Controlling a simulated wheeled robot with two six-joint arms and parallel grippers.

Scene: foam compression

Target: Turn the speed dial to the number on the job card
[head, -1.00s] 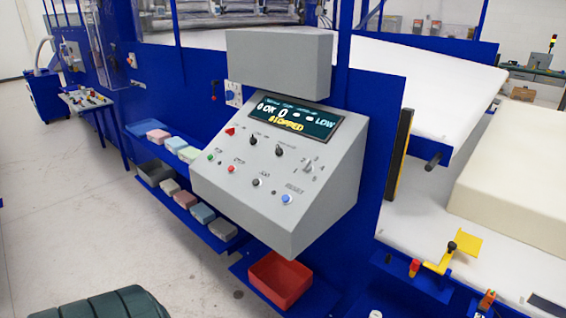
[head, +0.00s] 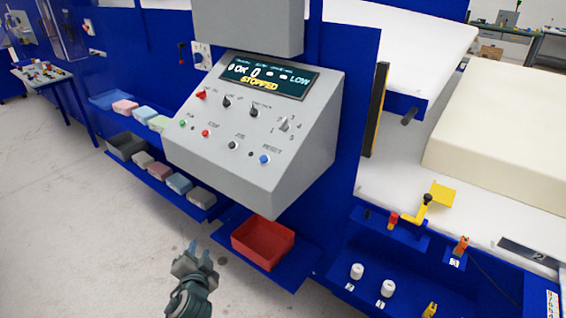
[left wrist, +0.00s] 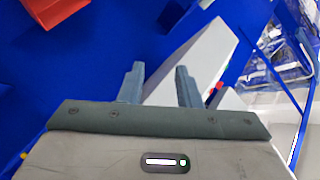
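The speed dial (head: 285,125) is a small grey knob ringed by numbers at the right of the sloped grey control console (head: 250,170). Its pointer setting is too small to tell. The console display (head: 265,76) reads STOPPED and LOW. I cannot make out a job card. My left gripper (head: 201,250) is low in front of the console, well below and left of the dial, touching nothing. In the left wrist view its two fingers (left wrist: 158,78) are apart and empty, with part of a grey surface (left wrist: 205,55) beyond. My right gripper is not in view.
A red bin (head: 263,243) sits below the console. Shelves at the left hold several foam blocks (head: 179,183). A large cream foam block (head: 500,130) lies on the white bed at the right.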

